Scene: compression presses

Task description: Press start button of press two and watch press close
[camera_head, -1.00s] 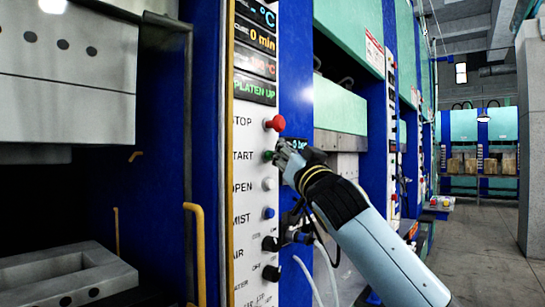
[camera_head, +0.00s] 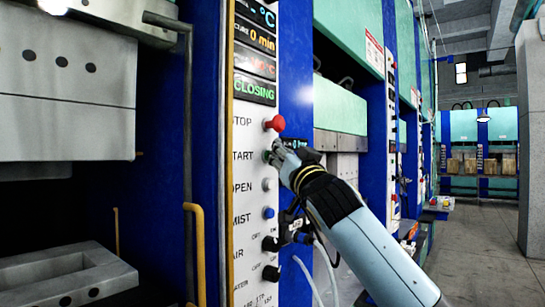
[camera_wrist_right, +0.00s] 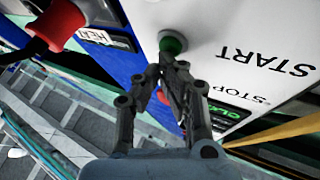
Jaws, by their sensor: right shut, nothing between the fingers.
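The green START button (camera_head: 267,156) sits on the white control panel (camera_head: 250,210) of the near press, below the red STOP button (camera_head: 275,123). The panel's display (camera_head: 254,91) reads CLOSING in green. My right gripper (camera_head: 277,155) is shut and empty, its fingertips at the START button. In the right wrist view the fingertips (camera_wrist_right: 165,62) are close to the green button (camera_wrist_right: 172,44); I cannot tell whether they touch it. The press's grey upper block (camera_head: 65,115) hangs above the lower mold (camera_head: 60,275), with a dark gap between. My left gripper is not in view.
Below START are the OPEN button (camera_head: 268,184), the MIST button (camera_head: 268,213) and black knobs (camera_head: 270,244). A yellow rail (camera_head: 197,250) stands left of the panel. More presses line the row behind my right arm. The aisle floor (camera_head: 490,240) at right is clear.

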